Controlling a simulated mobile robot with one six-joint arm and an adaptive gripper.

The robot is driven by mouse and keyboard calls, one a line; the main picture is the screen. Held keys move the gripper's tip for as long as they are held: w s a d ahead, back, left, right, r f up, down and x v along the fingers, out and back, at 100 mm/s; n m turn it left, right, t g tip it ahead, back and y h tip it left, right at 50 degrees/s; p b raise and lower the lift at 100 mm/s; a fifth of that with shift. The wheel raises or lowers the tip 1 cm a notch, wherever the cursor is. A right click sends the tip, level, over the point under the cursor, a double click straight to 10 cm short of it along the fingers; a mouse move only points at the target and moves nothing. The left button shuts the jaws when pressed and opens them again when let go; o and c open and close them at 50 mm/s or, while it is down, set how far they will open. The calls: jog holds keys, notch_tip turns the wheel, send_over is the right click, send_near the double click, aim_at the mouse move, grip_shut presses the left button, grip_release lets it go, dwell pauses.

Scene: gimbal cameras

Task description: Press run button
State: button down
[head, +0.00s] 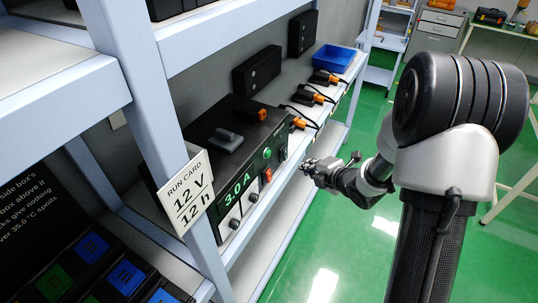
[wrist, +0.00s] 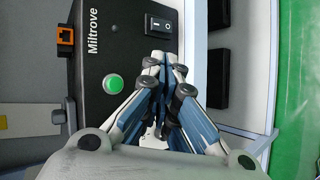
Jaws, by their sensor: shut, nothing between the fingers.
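A black power unit (head: 245,165) stands on the shelf, with a green 3.0 A display, knobs and a red rocker switch (head: 267,175) on its front. A round green button (head: 267,153) sits on that front. In the wrist view, the green button (wrist: 113,84) lies left of my fingertips, beside the name "Miltrove". My gripper (head: 308,166) is in front of the unit's right part, apart from the green button in the picture. In the wrist view, my gripper (wrist: 164,62) is shut and empty, its fingertips below a black rocker switch (wrist: 158,25). Neither view shows contact with the button.
A run card (head: 187,195) reading 12 V, 12 h hangs on the shelf post at left. Orange clamps with black cables (head: 315,95) and a blue bin (head: 333,58) stand farther along the shelf. The green floor (head: 385,240) in front is open.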

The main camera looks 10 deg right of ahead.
aim_at(268, 154)
jog(key=w+a, duration=0.5)
jog(key=a, duration=0.2)
jog(key=shift+b, duration=0.4)
jog(key=shift+w+a, duration=0.15)
dwell(1.2)
jog(key=shift+w+a+b, duration=0.2)
jog(key=shift+a+b, duration=0.1)
jog(key=shift+b, duration=0.1)
jog(key=shift+w+a+b, duration=0.25)
jog(key=shift+a+b, duration=0.1)
dwell(0.6)
jog(key=shift+d, duration=0.1)
jog(key=shift+s+d, duration=0.55)
jog(key=shift+d, duration=0.1)
